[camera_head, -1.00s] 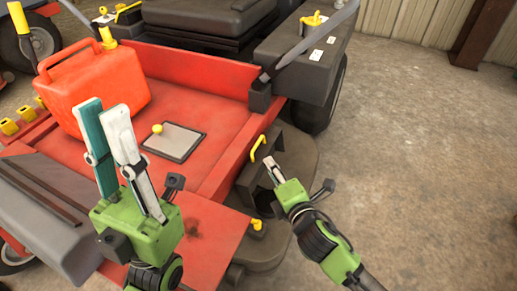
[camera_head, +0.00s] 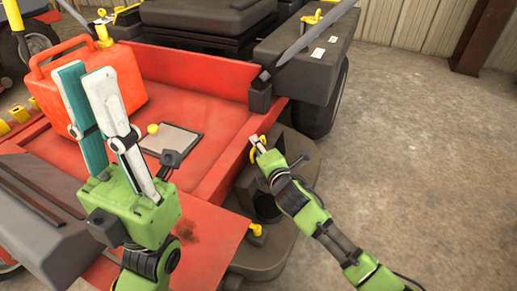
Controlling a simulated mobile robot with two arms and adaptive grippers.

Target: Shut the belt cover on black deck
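The black deck (camera_head: 262,262) sticks out beside the red machine's right side. A yellow handle (camera_head: 252,156) marks the dark belt cover (camera_head: 242,186), which appears raised and tilted; my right arm hides part of it. My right gripper (camera_head: 257,143) is at the yellow handle, its fingertips overlapping it. Its fingers are too small to tell whether they are shut on it. My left gripper (camera_head: 85,80) points up over the red bed, its teal and white fingers apart, holding nothing.
A red fuel can (camera_head: 125,80) stands on the red bed (camera_head: 205,70). A grey plate with a yellow knob (camera_head: 180,139) lies there too. A black box-like fender (camera_head: 305,75) and wheel are behind the deck. Open concrete floor (camera_head: 430,150) lies to the right.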

